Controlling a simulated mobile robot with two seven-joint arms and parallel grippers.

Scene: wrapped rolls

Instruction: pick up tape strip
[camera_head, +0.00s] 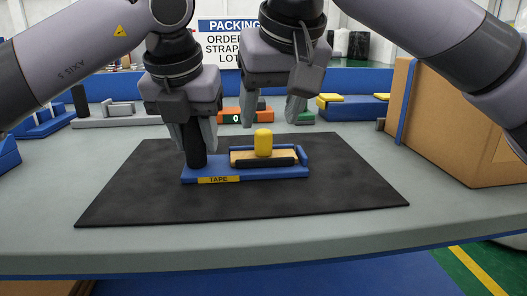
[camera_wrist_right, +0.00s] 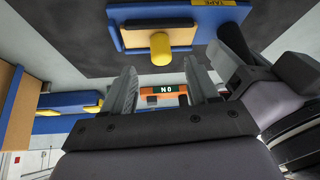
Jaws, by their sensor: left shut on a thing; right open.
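A blue tape holder (camera_head: 250,174) with a yellow TAPE label (camera_head: 219,180) sits on the black mat. A tan strip (camera_head: 240,157) lies on it, with a yellow upright peg (camera_head: 263,142) on top. A black post (camera_head: 195,158) stands at the holder's left end. My left gripper (camera_head: 196,143) is shut on this post. My right gripper (camera_head: 272,108) is open and empty, above and behind the peg. In the right wrist view, the peg (camera_wrist_right: 160,48) shows just beyond the open fingers (camera_wrist_right: 161,68), apart from them.
The black mat (camera_head: 150,205) has bare room around the holder. A cardboard box (camera_head: 440,130) stands at the right. Blue trays with yellow blocks (camera_head: 352,107) and an orange item with a green display (camera_head: 235,117) lie behind. The table's front edge is clear.

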